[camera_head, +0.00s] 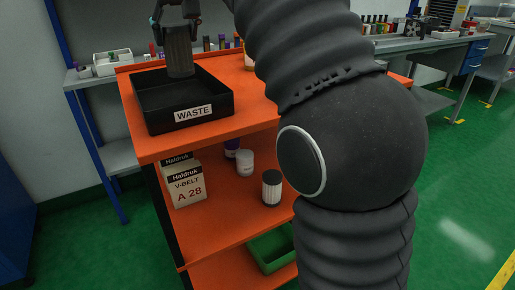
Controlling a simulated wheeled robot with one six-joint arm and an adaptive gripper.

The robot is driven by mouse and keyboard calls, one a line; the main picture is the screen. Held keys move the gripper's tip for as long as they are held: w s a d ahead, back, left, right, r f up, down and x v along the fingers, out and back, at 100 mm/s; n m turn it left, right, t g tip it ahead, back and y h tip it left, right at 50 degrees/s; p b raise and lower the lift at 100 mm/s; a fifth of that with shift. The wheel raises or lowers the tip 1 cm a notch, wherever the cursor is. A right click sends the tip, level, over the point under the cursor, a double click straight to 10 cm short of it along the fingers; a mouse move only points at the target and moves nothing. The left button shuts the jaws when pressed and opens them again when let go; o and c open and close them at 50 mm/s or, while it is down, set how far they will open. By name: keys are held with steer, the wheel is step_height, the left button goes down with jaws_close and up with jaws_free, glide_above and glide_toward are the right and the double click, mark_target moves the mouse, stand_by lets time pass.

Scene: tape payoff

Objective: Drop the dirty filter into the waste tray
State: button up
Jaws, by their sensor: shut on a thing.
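The dirty filter (179,52) is a dark grey-brown ribbed cylinder. It hangs upright in my gripper (177,22), which is shut on its top end at the upper edge of the picture. The waste tray (192,113) is a black open box with a white "WASTE" label, on the top shelf of the orange cart. The filter is over the tray's opening, toward its back. Its lower end shows against the tray's inside; I cannot tell if it touches the floor of the tray.
The orange cart (250,108) carries V-belt boxes (185,186), a white ribbed filter (271,188) and a white container (244,162) on its middle shelf. A green bin (270,248) stands below. A bench with small items is behind. My arm hides the cart's right part.

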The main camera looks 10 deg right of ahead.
mark_target(180, 58)
steer(key=shift+f+b, duration=2.4)
steer(key=shift+f, duration=0.35)
steer(key=shift+r, duration=0.1)
steer(key=o, duration=1.3)
steer(key=v, duration=1)
steer(key=shift+d+r, duration=0.1)
steer(key=shift+r, duration=0.2)
steer(key=shift+s+d+r, duration=0.1)
steer(key=shift+s+r, duration=0.35)
